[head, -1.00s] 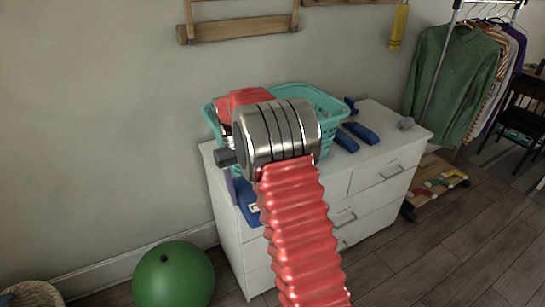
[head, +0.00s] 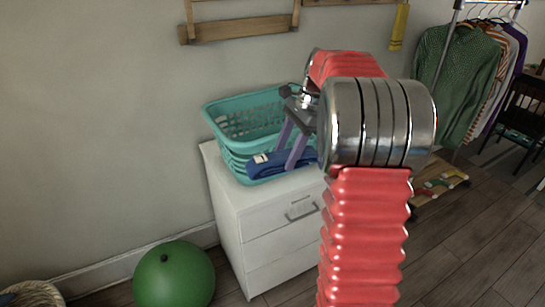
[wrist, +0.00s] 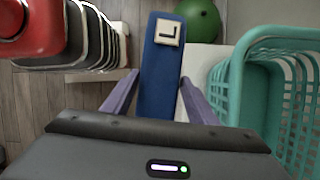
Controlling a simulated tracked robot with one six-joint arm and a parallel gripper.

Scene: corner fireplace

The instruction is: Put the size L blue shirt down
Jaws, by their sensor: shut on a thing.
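The folded dark blue shirt (head: 268,163) carries a white tag with a black L, which shows clearly in the wrist view (wrist: 160,85). My gripper (head: 290,155) is shut on it, with one purple finger on each side; the gripper also shows in the wrist view (wrist: 158,95). The shirt is at the front of the teal basket (head: 222,148), over the white dresser top (head: 245,195). I cannot tell whether it touches the top. The basket also shows right of the shirt in the wrist view (wrist: 232,95).
My red arm hides the right part of the dresser top. A green ball (head: 174,275) lies on the floor left of the dresser. A clothes rack with a green shirt (head: 455,80) stands at the right. A wooden rack (head: 240,30) hangs on the wall.

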